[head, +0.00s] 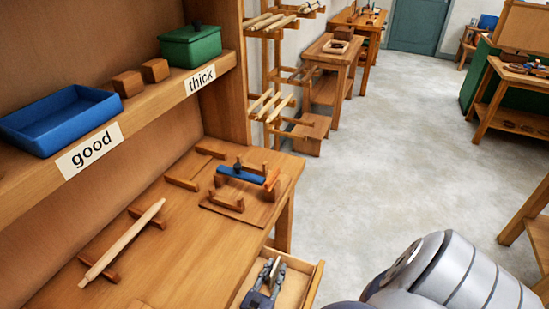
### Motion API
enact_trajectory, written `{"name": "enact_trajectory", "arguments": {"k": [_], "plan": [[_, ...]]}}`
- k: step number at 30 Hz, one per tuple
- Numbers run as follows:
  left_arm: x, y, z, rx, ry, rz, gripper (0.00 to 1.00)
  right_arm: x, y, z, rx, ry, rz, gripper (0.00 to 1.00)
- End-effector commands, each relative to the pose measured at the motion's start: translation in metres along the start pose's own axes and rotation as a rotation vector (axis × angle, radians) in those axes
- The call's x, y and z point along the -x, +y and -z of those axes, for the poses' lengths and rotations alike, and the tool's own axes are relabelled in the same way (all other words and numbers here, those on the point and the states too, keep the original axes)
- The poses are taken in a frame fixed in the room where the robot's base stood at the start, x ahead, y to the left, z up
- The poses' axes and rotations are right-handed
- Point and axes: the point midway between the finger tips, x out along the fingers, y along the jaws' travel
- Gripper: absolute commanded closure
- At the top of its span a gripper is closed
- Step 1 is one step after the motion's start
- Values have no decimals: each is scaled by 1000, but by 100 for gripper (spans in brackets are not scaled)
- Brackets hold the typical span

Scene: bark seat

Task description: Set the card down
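Two white cards stand against the front edge of the wooden shelf at the left. One reads "good" (90,151) and is below the blue tray; the other reads "thick" (200,79) and is below the green box. My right gripper (271,266) is low in the picture, over the open drawer (299,276) under the bench. Its two fingers look apart, with a pale gap between them. I cannot make out a card between the fingers. My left gripper is not in view.
The shelf bears the blue tray (60,118), two wooden blocks (141,77) and the green box (190,46). A pale rod (125,240) lies on supports on the bench (190,262). A wooden fixture with a blue cylinder (241,175) stands farther back.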

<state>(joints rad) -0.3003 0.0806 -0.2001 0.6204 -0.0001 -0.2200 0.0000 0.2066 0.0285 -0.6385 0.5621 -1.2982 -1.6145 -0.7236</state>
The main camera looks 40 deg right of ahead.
Motion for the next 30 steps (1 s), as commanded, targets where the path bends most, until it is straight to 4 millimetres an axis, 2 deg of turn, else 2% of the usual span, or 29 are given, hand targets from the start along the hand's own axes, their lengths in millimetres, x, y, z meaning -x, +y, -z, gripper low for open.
{"name": "enact_trajectory", "arguments": {"k": [6,15,19,30], "plan": [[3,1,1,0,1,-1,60,2,0,-3,0,1,0,75],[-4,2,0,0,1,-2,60,53,0,-1,-2,2,-1,75],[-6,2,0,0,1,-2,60,68,0,-1,0,1,-1,75],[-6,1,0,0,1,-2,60,75,0,-2,0,0,0,75]]}}
